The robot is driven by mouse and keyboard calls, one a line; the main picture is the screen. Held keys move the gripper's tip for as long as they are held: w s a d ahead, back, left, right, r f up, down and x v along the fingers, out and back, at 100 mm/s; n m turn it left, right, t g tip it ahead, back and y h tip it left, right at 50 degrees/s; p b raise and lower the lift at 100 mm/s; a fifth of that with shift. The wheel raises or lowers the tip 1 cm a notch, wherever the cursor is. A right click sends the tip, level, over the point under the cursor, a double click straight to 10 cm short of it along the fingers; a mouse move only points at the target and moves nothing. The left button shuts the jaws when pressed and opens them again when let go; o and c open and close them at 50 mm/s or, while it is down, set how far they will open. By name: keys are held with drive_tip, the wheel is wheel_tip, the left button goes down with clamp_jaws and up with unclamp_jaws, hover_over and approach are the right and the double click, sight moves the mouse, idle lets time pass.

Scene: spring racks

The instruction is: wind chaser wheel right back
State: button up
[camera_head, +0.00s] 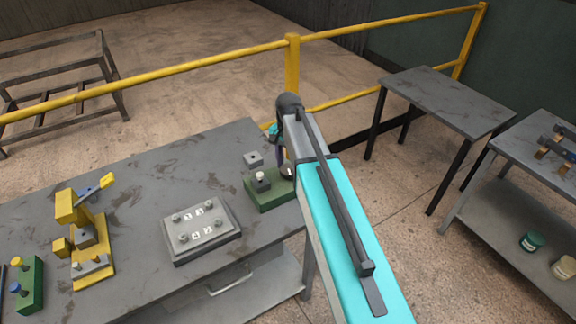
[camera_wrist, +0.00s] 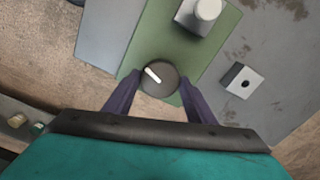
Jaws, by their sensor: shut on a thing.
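The chaser wheel (camera_wrist: 164,84) is a dark round knob with a white pointer mark, on a green block (camera_wrist: 135,55) in the wrist view. The mark points to the upper left. My gripper (camera_wrist: 158,79) has one dark purple finger on either side of the wheel and is shut on it. In the head view the green block (camera_head: 266,202) stands at the right end of the grey bench, and my arm partly hides the wheel (camera_head: 287,171) and gripper. A light grey post (camera_wrist: 208,10) stands on the same block.
A small grey block with a hole (camera_head: 253,159) lies behind the green block. A grey plate with several knobs (camera_head: 202,232) and a yellow fixture (camera_head: 88,240) stand to the left. A yellow rail (camera_head: 200,63) runs behind the bench. Another table (camera_head: 447,100) is at the right.

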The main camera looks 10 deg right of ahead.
drive_tip(key=shift+n, duration=0.3)
drive_tip(key=n+b, duration=0.1)
drive_tip(key=n, duration=0.3)
drive_tip(key=shift+n, duration=0.4)
drive_tip(key=n+b, duration=0.1)
drive_tip(key=n, duration=0.9)
drive_tip(key=shift+b, duration=0.35)
drive_tip(key=n, duration=0.5)
drive_tip(key=shift+n, duration=0.3)
drive_tip(key=o, duration=1)
drive_tip(key=shift+o, duration=0.2)
